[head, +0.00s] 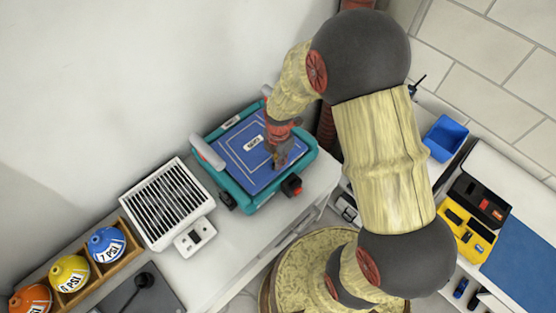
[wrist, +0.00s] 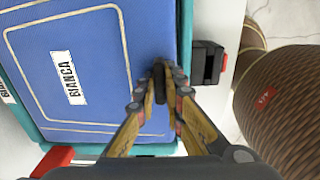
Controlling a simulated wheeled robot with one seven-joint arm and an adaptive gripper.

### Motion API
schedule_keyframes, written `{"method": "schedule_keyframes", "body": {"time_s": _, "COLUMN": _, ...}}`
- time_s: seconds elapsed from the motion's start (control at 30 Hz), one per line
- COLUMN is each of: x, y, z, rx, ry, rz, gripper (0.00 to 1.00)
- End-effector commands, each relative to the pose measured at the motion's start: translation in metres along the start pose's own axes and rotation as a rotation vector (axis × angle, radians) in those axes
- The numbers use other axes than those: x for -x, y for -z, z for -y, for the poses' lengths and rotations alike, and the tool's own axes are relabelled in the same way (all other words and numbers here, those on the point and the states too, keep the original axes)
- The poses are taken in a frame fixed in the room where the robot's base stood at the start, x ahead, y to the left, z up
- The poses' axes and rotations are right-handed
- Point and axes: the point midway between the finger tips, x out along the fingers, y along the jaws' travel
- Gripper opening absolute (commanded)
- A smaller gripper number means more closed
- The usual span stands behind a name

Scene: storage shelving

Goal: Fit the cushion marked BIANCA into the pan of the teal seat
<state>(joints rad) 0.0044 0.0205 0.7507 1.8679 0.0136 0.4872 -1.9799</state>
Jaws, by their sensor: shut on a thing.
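The blue cushion (head: 233,155) has white piping and a BIANCA label, clear in the wrist view (wrist: 70,78). It lies within the outline of the teal seat (head: 314,158), whose rim shows around it in the wrist view (wrist: 187,30). I cannot tell whether it rests fully down in the pan. My gripper (head: 278,160) is over the cushion's right part, near the seat's front right. In the wrist view my gripper (wrist: 160,85) is shut on what looks like a dark grip on the cushion. The fingers hide part of that grip.
The seat has a pale padded armrest (head: 208,152) and a black and red buckle (head: 292,186). A white grilled unit (head: 165,205) stands close at left. A blue bin (head: 445,138) is at right.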

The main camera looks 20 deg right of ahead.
Motion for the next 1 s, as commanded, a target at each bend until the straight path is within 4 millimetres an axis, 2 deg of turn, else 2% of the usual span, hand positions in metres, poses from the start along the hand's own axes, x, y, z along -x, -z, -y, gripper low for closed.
{"method": "schedule_keyframes", "body": {"time_s": 0.23, "x": 0.0006, "y": -0.0002, "z": -0.0004, "rx": 0.0, "ry": -0.001, "rz": 0.0, "gripper": 0.0}}
{"method": "schedule_keyframes", "body": {"time_s": 0.27, "x": 0.0006, "y": -0.0002, "z": -0.0004, "rx": 0.0, "ry": -0.001, "rz": 0.0, "gripper": 0.11}}
{"method": "schedule_keyframes", "body": {"time_s": 0.6, "x": 0.0004, "y": -0.0001, "z": -0.0002, "rx": 0.0, "ry": -0.001, "rz": 0.0, "gripper": 0.31}}
{"method": "schedule_keyframes", "body": {"time_s": 0.83, "x": 0.0004, "y": -0.0001, "z": -0.0001, "rx": 0.0, "ry": 0.0, "rz": 0.0, "gripper": 0.31}}
{"method": "schedule_keyframes", "body": {"time_s": 1.0, "x": 0.0002, "y": 0.0, "z": 0.0002, "rx": 0.0, "ry": 0.0, "rz": 0.0, "gripper": 0.41}}
